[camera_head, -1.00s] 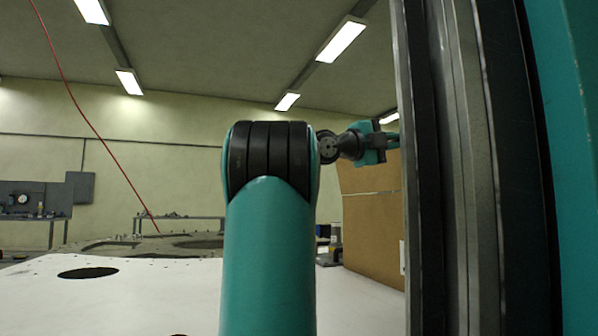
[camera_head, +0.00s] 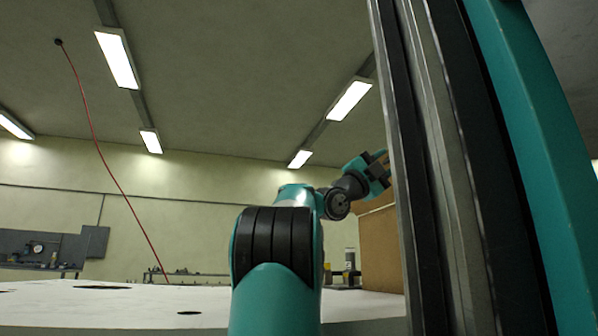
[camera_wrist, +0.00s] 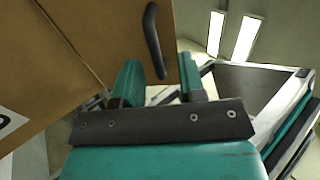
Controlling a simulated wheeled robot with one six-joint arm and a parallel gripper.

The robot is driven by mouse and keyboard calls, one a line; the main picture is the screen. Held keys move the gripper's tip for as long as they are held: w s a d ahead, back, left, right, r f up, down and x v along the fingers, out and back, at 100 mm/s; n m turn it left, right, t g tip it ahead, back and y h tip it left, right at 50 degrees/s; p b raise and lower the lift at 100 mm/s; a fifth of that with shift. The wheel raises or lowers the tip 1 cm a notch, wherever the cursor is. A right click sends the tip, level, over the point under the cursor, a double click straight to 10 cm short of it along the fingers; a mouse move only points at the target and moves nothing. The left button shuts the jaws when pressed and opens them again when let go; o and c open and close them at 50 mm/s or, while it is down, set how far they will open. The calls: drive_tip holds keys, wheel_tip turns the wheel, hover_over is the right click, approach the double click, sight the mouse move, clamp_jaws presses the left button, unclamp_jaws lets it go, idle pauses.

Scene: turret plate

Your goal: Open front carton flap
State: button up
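The brown carton (camera_head: 378,250) stands at the right in the head view, mostly hidden behind my column. In the wrist view its brown board (camera_wrist: 100,30) fills the upper left, with a seam running across it and a black handle (camera_wrist: 153,40) near its right edge. My gripper (camera_wrist: 159,76) is open, with its two teal fingers apart. The handle's lower end shows between the fingertips; I cannot tell whether they touch it. In the head view my gripper (camera_head: 381,164) is at the carton's top, partly hidden by the column.
A white surface (camera_head: 130,305) with dark round holes spreads in front and to the left. Small items (camera_head: 349,265) stand beside the carton. A red cable (camera_head: 100,150) hangs from the ceiling at the left. A bench with equipment (camera_head: 40,250) is along the back wall.

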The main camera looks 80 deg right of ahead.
drive_tip(key=b+v, duration=0.3)
drive_tip(key=v, duration=0.9)
drive_tip(key=shift+w+r, duration=0.1)
